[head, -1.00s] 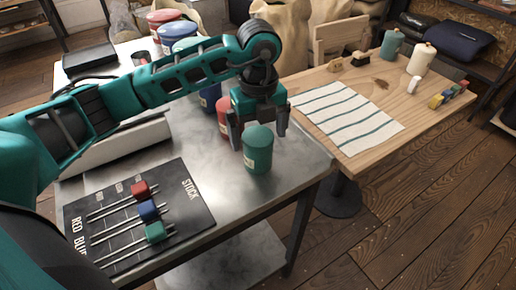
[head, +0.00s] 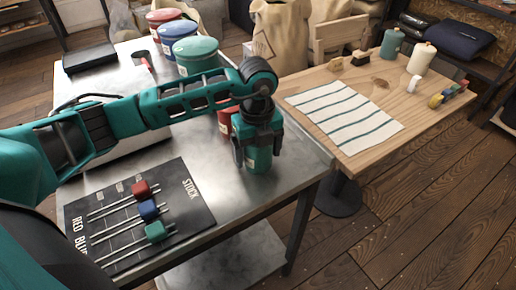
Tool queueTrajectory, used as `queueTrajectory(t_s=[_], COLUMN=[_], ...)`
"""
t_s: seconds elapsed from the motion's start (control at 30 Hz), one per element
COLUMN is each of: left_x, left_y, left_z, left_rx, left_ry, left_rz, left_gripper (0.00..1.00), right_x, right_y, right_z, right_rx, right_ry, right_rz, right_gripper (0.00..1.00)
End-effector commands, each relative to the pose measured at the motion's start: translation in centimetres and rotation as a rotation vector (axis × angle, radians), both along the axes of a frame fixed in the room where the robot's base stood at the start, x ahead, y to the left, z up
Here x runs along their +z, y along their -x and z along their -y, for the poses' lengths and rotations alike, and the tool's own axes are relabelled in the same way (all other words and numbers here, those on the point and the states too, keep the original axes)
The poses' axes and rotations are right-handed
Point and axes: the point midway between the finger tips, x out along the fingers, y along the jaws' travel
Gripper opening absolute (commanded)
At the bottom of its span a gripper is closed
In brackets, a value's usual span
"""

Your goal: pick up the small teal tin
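The small teal tin (head: 258,162) stands upright near the right front corner of the metal table (head: 232,188). My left gripper (head: 258,156) points straight down over it, with one finger on each side of the tin. The palm hides the tin's top, and the lower front with part of a pale label shows between the fingers. Whether the fingers touch the tin or leave a small gap I cannot tell. My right gripper is not in view.
A red tin (head: 225,122) stands close behind the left gripper, partly hidden. A black board with sliders (head: 180,222) lies at front left. Larger teal (head: 195,58), blue (head: 177,33) and red tins stand at the back. A wooden table (head: 415,105) with a striped cloth (head: 345,115) is at right.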

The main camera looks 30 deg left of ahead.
Motion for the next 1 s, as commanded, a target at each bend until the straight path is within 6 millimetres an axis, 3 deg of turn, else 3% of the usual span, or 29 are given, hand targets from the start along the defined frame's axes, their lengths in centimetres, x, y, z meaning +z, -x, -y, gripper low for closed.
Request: queueTrajectory(t_s=[0.07, 0.43, 0.77, 1.0], left_x=[0.0, 0.1, 0.4, 3.1], left_y=[0.0, 0.0, -0.1, -0.1], left_z=[0.0, 0.0, 0.0, 0.0], left_rx=[0.000, 0.000, 0.000, 0.000], left_ry=[0.000, 0.001, 0.001, 0.000], left_rz=[0.000, 0.001, 0.002, 0.005], left_gripper=[0.78, 0.43, 0.42, 0.42], right_x=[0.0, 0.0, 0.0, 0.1], right_y=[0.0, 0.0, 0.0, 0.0], right_z=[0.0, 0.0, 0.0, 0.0], right_rx=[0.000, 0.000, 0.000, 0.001], right_ry=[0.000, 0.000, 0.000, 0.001], right_rz=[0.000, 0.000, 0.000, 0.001], right_gripper=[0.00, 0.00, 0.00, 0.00])
